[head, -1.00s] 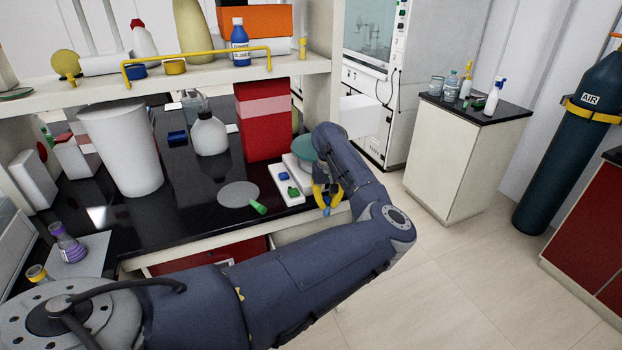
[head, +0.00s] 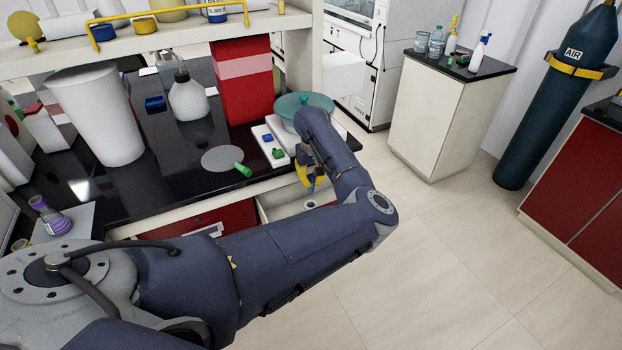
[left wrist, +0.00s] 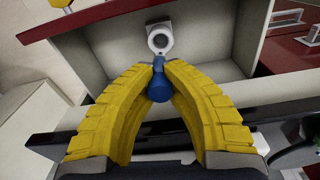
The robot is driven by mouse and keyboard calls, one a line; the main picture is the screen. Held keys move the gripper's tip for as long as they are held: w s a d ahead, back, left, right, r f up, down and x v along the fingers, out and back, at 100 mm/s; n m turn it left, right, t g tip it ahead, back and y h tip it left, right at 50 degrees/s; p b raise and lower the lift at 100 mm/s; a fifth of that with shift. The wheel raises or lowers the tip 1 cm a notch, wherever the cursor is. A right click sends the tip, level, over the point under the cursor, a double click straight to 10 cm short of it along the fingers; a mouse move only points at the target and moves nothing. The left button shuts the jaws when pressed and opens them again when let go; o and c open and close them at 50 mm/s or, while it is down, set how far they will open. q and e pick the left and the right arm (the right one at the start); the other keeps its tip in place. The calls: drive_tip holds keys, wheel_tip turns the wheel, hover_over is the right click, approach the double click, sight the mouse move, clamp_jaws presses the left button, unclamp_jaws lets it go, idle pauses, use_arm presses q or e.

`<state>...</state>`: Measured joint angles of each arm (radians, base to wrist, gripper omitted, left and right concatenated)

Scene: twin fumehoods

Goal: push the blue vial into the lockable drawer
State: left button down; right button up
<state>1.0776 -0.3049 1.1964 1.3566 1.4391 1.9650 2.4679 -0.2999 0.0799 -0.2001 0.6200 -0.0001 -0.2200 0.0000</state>
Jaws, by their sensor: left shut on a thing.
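My left gripper (head: 308,180) has yellow fingers and is shut on the blue vial (left wrist: 158,85). In the left wrist view the fingertips (left wrist: 158,68) pinch the vial's narrow part, with its wide blue end toward the camera. Beneath them is an open, pale-walled drawer (left wrist: 225,42), which also shows under the bench edge in the head view (head: 272,208), partly behind my arm. A white round piece with a dark hole (left wrist: 160,38) is inside the drawer, just beyond the vial. The vial appears above the drawer floor; the exact height cannot be told. My right gripper is not in view.
A closed red drawer (head: 200,222) is to the left.

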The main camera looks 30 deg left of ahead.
sight(311, 191)
use_arm(q)
drive_tip(key=shift+a+f, duration=0.1)
drive_tip(key=shift+f, duration=2.6)
drive_tip(key=shift+f, duration=2.2)
drive_tip(key=c, duration=1.4)
unclamp_jaws()
drive_tip(key=shift+c, duration=0.2)
drive_tip(key=r, duration=1.2)
drive_tip(key=shift+s+d, duration=0.15)
drive_tip(key=shift+d, duration=0.05)
